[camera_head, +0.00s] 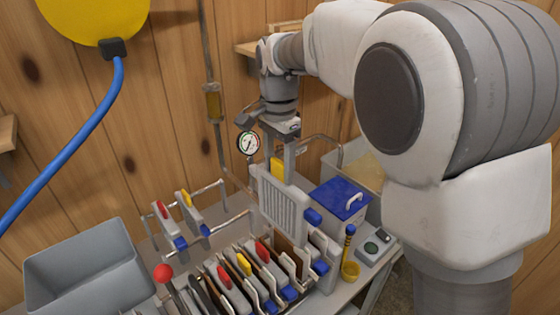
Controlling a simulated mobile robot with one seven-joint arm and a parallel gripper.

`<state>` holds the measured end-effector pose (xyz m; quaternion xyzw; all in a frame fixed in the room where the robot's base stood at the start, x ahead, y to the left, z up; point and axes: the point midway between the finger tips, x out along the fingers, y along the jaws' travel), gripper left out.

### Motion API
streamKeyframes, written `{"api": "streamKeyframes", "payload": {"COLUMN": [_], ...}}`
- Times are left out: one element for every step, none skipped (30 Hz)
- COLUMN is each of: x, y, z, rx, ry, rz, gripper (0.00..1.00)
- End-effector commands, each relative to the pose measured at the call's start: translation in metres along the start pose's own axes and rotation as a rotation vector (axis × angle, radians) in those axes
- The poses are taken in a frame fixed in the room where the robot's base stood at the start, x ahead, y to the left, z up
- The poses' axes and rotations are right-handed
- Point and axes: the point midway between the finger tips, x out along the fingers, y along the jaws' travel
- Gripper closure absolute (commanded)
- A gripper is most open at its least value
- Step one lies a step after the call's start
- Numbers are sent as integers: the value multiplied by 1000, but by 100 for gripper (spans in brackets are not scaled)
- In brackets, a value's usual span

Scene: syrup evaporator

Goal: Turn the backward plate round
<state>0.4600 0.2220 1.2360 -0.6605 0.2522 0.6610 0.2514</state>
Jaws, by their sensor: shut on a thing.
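My gripper (289,160) is shut on a pale ribbed plate (284,212) from above. The plate hangs upright over the back right part of a row of plates. It has a yellow tab (277,168) at its top left, beside the fingers, and a blue piece (313,215) at its right edge. The fingers' exact grip is partly hidden. The row of plates (240,288) below shows red and yellow tabs on top and blue ends on the right. I cannot tell whether the held plate's lower edge touches the row.
Two plates (193,214) hang on a side rack at left. A grey tub (88,272) stands at lower left, near a red-knobbed lever (163,273). A gauge (248,143) is close to my gripper.

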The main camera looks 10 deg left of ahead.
Motion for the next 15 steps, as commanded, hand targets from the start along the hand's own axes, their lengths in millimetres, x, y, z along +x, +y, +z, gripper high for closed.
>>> {"api": "streamKeyframes", "payload": {"x": [0,1,3,5,7,10,13,16,20,23,26,30,33,36,40], "y": [0,0,0,0,0,0,0,0,0,0,0,0,0,0,0], "z": [0,0,0,0,0,0,0,0,0,0,0,0,0,0,0], "rx": [0,0,0,0,0,0,0,0,0,0,0,0,0,0,0], "ry": [1,1,1,1,1,1,1,1,1,1,1,1,1,1,1], "rz": [-3,-3,-3,-3,-3,-3,-3,-3,-3,-3,-3,-3,-3,-3,-3], "gripper": [100,100,100,100,100,100,100,100,100,100,100,100,100,100,100]}}
